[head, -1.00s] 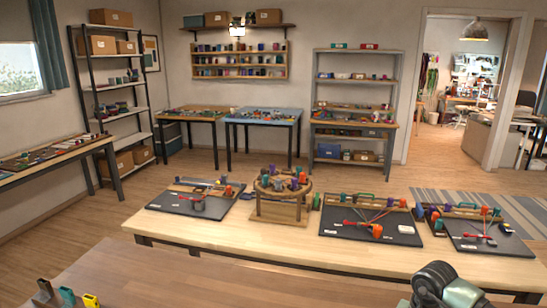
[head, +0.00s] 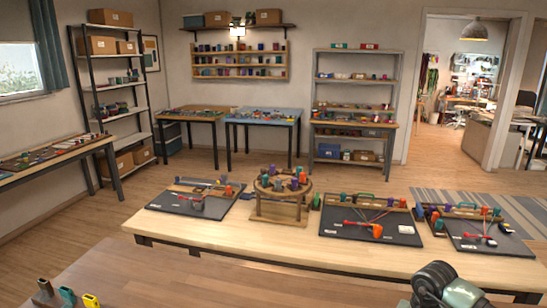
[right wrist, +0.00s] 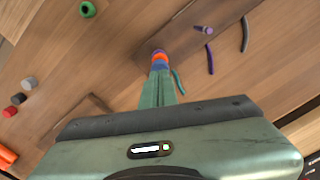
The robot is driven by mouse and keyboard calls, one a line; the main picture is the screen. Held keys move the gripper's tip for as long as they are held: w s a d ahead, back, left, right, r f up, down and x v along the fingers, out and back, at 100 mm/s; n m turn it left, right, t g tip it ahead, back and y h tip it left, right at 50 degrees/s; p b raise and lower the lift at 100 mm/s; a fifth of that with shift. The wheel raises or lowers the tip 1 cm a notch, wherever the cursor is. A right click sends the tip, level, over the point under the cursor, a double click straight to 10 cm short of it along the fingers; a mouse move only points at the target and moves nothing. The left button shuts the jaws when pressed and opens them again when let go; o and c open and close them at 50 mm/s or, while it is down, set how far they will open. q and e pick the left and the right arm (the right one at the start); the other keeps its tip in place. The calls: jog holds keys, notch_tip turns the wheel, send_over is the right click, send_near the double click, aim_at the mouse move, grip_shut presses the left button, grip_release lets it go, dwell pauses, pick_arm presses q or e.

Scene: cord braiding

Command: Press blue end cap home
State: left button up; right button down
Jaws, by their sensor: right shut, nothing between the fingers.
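In the right wrist view my right gripper (right wrist: 160,76) is shut, with its green fingers together and nothing between them. A blue band (right wrist: 160,66), which looks like the blue end cap, sits right at the fingertips, with an orange band (right wrist: 159,56) just beyond it. The fingers partly hide the blue piece, so I cannot tell whether they touch it or how far it is seated. The head view shows only part of my right arm at the bottom right. My left gripper is not in view.
On the wooden surface lie purple cord pieces (right wrist: 210,58), a dark curved piece (right wrist: 245,34), a green ring (right wrist: 88,9), a grey cylinder (right wrist: 29,82) and a red cap (right wrist: 10,111). In the head view a long table (head: 270,250) bears several black boards and a round wooden stand (head: 281,209).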

jog(key=shift+f+b, duration=1.05)
jog(key=shift+f, duration=0.05)
jog(key=shift+r, duration=0.1)
dwell(0.5)
notch_tip(320, 180, up, 8)
jog(key=p, duration=0.4)
dwell(0.4)
